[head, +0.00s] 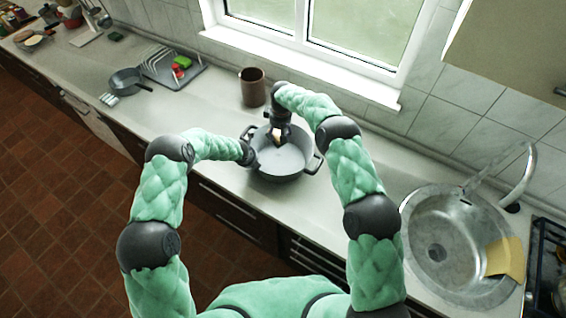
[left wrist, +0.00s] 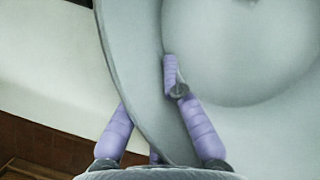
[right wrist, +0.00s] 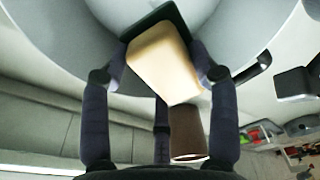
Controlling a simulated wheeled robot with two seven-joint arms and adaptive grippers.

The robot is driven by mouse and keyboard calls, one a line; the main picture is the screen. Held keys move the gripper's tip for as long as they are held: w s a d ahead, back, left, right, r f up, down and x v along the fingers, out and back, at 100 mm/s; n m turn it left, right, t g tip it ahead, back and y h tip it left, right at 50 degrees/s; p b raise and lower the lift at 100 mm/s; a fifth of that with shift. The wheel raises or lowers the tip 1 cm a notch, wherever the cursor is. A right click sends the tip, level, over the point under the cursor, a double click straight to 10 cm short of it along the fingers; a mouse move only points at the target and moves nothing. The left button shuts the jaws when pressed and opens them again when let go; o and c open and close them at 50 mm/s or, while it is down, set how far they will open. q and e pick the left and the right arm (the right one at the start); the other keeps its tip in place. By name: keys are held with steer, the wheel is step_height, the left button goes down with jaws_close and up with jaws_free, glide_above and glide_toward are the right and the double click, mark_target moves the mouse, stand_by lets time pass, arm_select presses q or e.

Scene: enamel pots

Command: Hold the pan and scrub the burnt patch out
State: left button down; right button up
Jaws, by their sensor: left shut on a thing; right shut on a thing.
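A grey two-handled pan (head: 285,160) stands on the counter below the window. My left gripper (head: 246,153) is shut on the pan's left side; in the left wrist view the pan (left wrist: 250,55) has one finger inside its wall and others outside. My right gripper (head: 277,133) is over the pan's far inner side, shut on a sponge. The right wrist view shows this sponge (right wrist: 165,62), cream with a dark green scouring layer, its dark side towards the pan. I see no burnt patch on the visible interior; the part under the sponge is hidden.
A brown cup (head: 252,90) stands close behind the pan. A dish rack (head: 190,73) and a smaller dark pan (head: 126,82) lie further left. A round sink (head: 430,225) with a yellow cloth (head: 506,258) is at right. Counter between pan and sink is clear.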

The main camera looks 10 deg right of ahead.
glide_above(279, 154)
steer(key=shift+s+d+f, duration=0.1)
steer(key=shift+f, duration=1.85)
steer(key=shift+s+d+f, duration=0.1)
steer(key=shift+f, duration=1.85)
steer(key=shift+a+f, duration=0.1)
steer(key=shift+f, duration=1.4)
steer(key=shift+s+d, duration=0.5)
steer(key=shift+d, duration=0.15)
arm_select(q)
steer(key=shift+r, duration=0.1)
arm_select(e)
steer(key=shift+w+a+f, duration=0.3)
steer(key=shift+w+a, duration=0.15)
steer(key=shift+a, duration=0.2)
steer(key=shift+r, duration=0.1)
arm_select(q)
steer(key=shift+w, duration=0.1)
arm_select(e)
steer(key=shift+w+r, duration=0.1)
steer(key=shift+r, duration=6.45)
